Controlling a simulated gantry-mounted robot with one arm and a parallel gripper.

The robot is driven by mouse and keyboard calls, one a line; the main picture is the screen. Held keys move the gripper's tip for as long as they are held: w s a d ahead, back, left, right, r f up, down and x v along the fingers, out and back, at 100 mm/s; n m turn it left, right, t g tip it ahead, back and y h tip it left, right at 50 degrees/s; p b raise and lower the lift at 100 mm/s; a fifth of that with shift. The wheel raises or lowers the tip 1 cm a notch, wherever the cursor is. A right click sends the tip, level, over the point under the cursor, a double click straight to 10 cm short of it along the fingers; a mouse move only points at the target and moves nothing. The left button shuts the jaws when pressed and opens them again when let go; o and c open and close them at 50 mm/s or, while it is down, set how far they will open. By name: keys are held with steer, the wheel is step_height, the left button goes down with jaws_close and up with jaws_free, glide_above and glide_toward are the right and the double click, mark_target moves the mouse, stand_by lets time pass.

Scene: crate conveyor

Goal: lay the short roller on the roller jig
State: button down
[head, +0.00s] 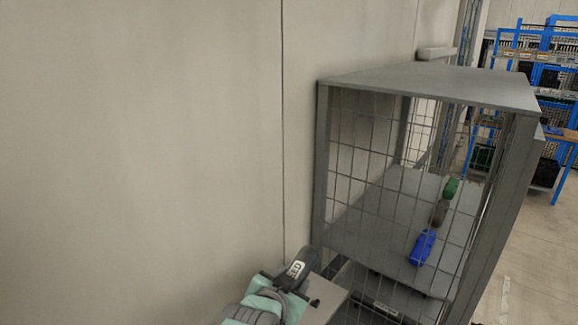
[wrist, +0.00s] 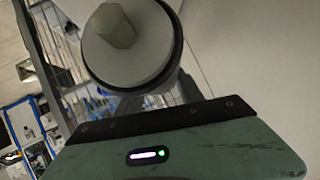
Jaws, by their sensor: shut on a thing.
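The short roller (wrist: 150,55) shows end-on in the wrist view, with a pale round end face, a dark rim and a stubby faceted shaft end. It sits just past the dark front edge of my gripper (wrist: 155,118), which is shut on it. The fingertips and most of the roller's length are hidden. In the head view my mint-green and dark arm shows at the bottom, beside the wall; I cannot make out the roller there. I cannot identify the roller jig in either view.
A grey mesh cage (head: 428,88) stands right of my arm. Behind its mesh, a blue item (head: 422,248), a dark item (head: 439,213) and a green item (head: 451,188) rest on a grey surface. A plain wall (head: 140,140) fills the left. Blue shelving (head: 540,75) stands far right.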

mark_target(288, 273)
steer(key=p, duration=0.1)
steer(key=r+n+y+p, duration=0.1)
steer(key=r+p, duration=0.1)
steer(key=shift+w+d+r+n+y+p, duration=0.15)
steer(key=shift+w+d+n+y+p, duration=0.1)
steer(key=shift+n+y+p, duration=0.05)
steer(key=shift+s+a+r+n+y+p, duration=0.15)
steer(key=shift+n+y+p, duration=0.25)
steer(key=shift+p, duration=0.4)
steer(key=shift+s+a+r+n+t+y+p, duration=0.15)
steer(key=shift+a+r+n+t+y+p, duration=0.2)
steer(key=shift+y+p, duration=0.45)
steer(key=shift+s+a+n, duration=0.1)
steer(key=shift+s+n, duration=0.05)
steer(key=shift+n, duration=0.2)
steer(key=shift+s, duration=0.1)
